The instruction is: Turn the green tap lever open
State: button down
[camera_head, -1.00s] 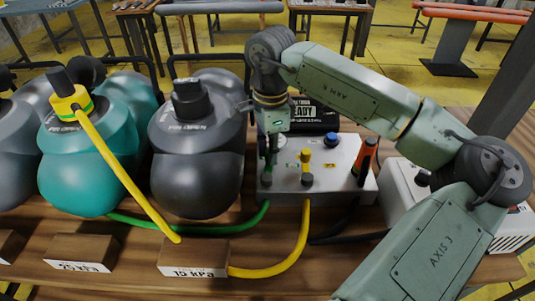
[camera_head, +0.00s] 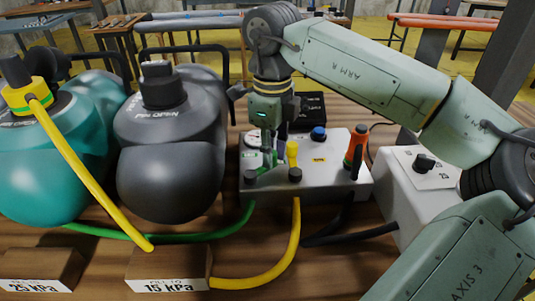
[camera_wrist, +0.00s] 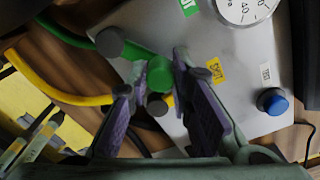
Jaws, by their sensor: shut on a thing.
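The green tap lever (camera_wrist: 159,76) shows its round end between my two fingers in the wrist view, with a short green arm running up-left. My gripper (camera_wrist: 152,72) is closed around it with one purple-padded finger on each side. In the head view my gripper (camera_head: 267,160) points down over the left part of the grey tap box (camera_head: 325,180), and its fingers largely hide the lever. The yellow tap lever (camera_head: 292,153) stands upright just right of my fingers.
A pressure gauge (camera_wrist: 243,8) is partly hidden. Green (camera_head: 222,233) and yellow (camera_head: 268,270) hoses run from the front. A grey inflatable (camera_head: 170,165) stands left, a white box (camera_head: 415,190) right.

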jog(key=shift+s+d+m, duration=0.15)
jog(key=shift+m, duration=0.25)
dwell(0.3)
jog(key=c, duration=1.4)
grip_release()
jog(key=shift+c, duration=0.2)
jog(key=shift+r, duration=0.1)
